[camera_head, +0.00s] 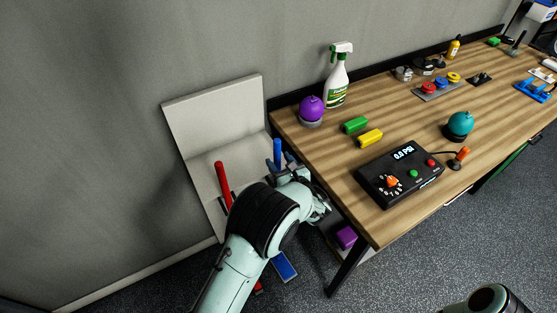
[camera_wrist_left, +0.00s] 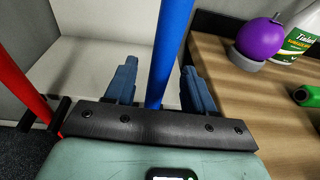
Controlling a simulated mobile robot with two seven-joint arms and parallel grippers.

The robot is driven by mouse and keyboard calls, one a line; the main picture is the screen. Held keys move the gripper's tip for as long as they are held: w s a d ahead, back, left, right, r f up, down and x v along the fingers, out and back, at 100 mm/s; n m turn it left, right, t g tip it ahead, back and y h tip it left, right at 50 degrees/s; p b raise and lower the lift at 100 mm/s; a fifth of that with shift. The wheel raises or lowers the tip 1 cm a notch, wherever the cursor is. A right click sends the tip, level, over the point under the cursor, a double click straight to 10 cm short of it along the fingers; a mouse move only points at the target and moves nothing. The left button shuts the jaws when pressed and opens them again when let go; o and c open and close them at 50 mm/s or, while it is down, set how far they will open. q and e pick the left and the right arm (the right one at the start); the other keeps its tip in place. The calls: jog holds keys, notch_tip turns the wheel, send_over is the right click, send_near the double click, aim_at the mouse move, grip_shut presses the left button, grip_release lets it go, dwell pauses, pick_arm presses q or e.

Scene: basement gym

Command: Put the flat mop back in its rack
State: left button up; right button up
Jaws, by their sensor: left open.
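A blue pole (camera_head: 277,150) stands upright beside the left end of the workbench; a flat blue head (camera_head: 285,267) shows on the floor below my arm. A red pole (camera_head: 223,184) stands to its left. A pale rack-like panel unit (camera_head: 213,112) is behind both poles, against the wall. My left gripper (camera_head: 281,166) is open around the blue pole. In the left wrist view, the blue pole (camera_wrist_left: 170,45) passes between the two open fingers (camera_wrist_left: 159,82), with gaps on both sides. My right gripper is out of view.
The wooden workbench (camera_head: 330,185) is close to the right of my left gripper. A purple ball (camera_head: 311,108), a spray bottle (camera_head: 337,80) and a black control box (camera_head: 399,172) stand on it. A purple block (camera_head: 346,237) is below. Speckled floor lies in front.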

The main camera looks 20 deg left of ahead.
pick_arm(q)
jog(key=v, duration=1.2)
jog(key=shift+b, duration=0.45)
jog(key=shift+f, duration=0.1)
jog(key=s+a+f+n+g+h, duration=0.25)
jog(key=s+f+g, duration=0.25)
jog(key=s+f, duration=0.45)
jog(key=s+a+f+n+g+h, duration=0.25)
jog(key=s+f+g, duration=0.3)
jog(key=f, duration=0.65)
jog(key=s+d+f+n+h, duration=0.2)
jog(key=s+f+n+h, duration=0.1)
jog(key=n, duration=0.5)
jog(key=s+d+f+n+h+p, duration=0.1)
jog(key=s+f+n+h, duration=0.3)
jog(key=s+n, duration=0.4)
jog(key=s+d+f+n+h, duration=0.3)
jog(key=s+f+n, duration=0.1)
jog(key=n, duration=0.5)
jog(key=shift+s+d+f+g+h, duration=0.2)
jog(key=shift+s+f+g+h, duration=0.2)
jog(key=shift+s, duration=0.25)
